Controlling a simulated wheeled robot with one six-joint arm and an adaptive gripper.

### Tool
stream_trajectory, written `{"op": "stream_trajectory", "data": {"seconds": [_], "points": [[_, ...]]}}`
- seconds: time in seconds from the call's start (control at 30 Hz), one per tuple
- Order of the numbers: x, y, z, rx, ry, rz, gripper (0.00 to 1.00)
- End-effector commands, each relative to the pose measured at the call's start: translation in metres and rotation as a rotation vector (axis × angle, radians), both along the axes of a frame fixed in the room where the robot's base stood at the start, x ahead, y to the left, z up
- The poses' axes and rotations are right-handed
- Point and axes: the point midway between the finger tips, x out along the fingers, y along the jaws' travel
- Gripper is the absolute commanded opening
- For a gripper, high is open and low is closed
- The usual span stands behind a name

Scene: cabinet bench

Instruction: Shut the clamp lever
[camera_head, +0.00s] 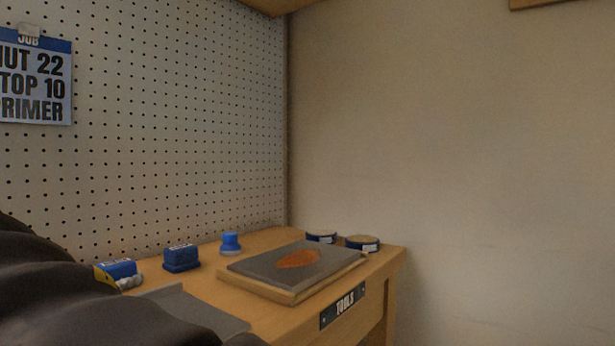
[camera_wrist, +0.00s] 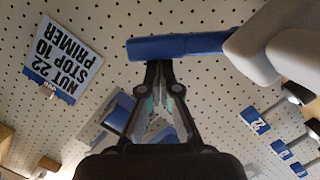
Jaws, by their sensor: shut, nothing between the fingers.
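In the wrist view a blue bar (camera_wrist: 185,46), which looks like the handle of the clamp lever, runs across just beyond my fingertips. Its right end meets smooth pale grey rounded parts (camera_wrist: 260,45); I cannot tell exactly how they join. My gripper (camera_wrist: 160,68) is shut and empty. Its tips reach the lower edge of the bar in the picture; whether they touch it I cannot tell. In the head view neither my gripper nor the lever can be made out; my dark arm fills the lower left.
A job sheet (camera_head: 36,82) hangs on the pegboard (camera_head: 190,110). The wooden bench (camera_head: 262,242) carries a grey board (camera_head: 265,267) with an orange patch, a blue block (camera_head: 181,259), a small blue knob-like item (camera_head: 230,243) and two low tins (camera_head: 362,244). Labelled hooks (camera_wrist: 255,120) show in the wrist view.

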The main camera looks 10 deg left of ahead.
Motion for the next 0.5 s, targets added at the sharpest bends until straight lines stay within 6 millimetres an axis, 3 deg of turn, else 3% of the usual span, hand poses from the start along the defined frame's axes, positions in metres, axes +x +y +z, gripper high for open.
{"op": "stream_trajectory", "data": {"seconds": [0.5], "points": [[-0.0027,0.0005,-0.0013,0.018,0.036,0.009,0.0]]}}
